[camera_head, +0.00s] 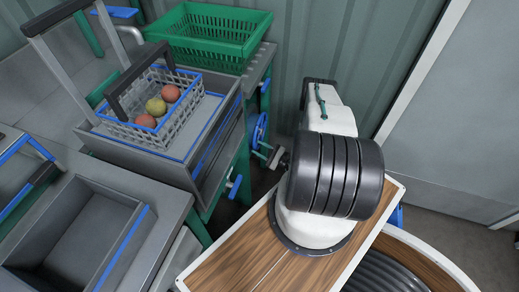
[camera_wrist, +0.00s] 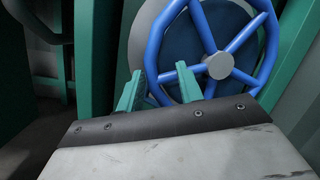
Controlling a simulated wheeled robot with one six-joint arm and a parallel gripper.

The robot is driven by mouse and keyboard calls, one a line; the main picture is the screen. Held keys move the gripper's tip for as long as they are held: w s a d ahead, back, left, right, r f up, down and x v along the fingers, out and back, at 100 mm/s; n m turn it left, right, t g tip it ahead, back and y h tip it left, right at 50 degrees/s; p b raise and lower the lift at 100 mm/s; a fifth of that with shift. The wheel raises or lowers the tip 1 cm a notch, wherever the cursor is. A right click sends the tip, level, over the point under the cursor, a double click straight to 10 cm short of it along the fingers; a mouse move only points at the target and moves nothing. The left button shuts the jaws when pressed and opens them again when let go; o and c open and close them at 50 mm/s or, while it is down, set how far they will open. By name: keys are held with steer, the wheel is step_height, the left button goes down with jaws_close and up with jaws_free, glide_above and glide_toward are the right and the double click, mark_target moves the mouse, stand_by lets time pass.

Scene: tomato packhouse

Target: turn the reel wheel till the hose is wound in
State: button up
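The reel wheel (camera_wrist: 218,64) is a blue spoked handwheel with a grey hub, upright in front of a dark round disc. In the head view the wheel (camera_head: 260,131) shows small and nearly edge-on beside the green bench frame. My gripper (camera_wrist: 159,70) has two teal fingers standing apart, at the left part of the wheel's rim. The rim shows between or just behind the fingers; I cannot tell whether they touch it. In the head view my gripper (camera_head: 264,154) is just below the wheel. No hose can be made out at the reel.
A grey bench holds a wire basket (camera_head: 196,117) with several tomatoes (camera_head: 156,106). A green crate (camera_head: 208,37) stands behind it. An empty grey trough (camera_head: 75,235) is at lower left. Green posts and the ribbed wall (camera_head: 340,50) close in around the wheel.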

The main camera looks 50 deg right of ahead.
steer(key=shift+s, duration=0.1)
steer(key=v, duration=0.7)
steer(key=shift+s+d, duration=0.15)
steer(key=shift+s, duration=0.15)
steer(key=shift+f, duration=0.1)
stand_by(0.3)
